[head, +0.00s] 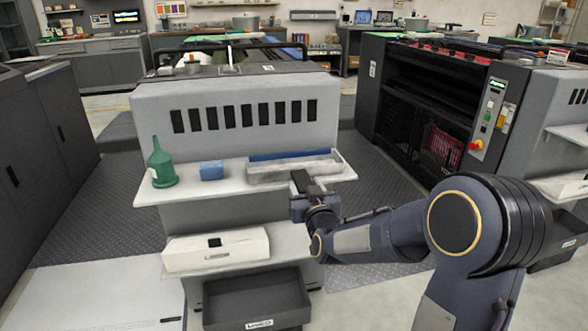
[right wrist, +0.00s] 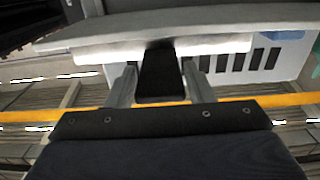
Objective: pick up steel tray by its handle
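The steel tray (head: 268,175) is long, shallow and grey. It lies on the right part of the white shelf of the grey machine. Its black handle (head: 299,178) sticks out at the front. In the right wrist view the black handle (right wrist: 160,75) stands between the two fingers. My right gripper (head: 312,204) is at the tray's front edge, partly hidden by its own wrist. Its fingers (right wrist: 159,84) show on both sides of the handle, with narrow gaps near the tips, so it looks open around the handle. My left gripper is out of view.
A blue strip (head: 290,155) lies along the tray's back. A white box (head: 190,255) and a dark bin (head: 257,302) are below.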

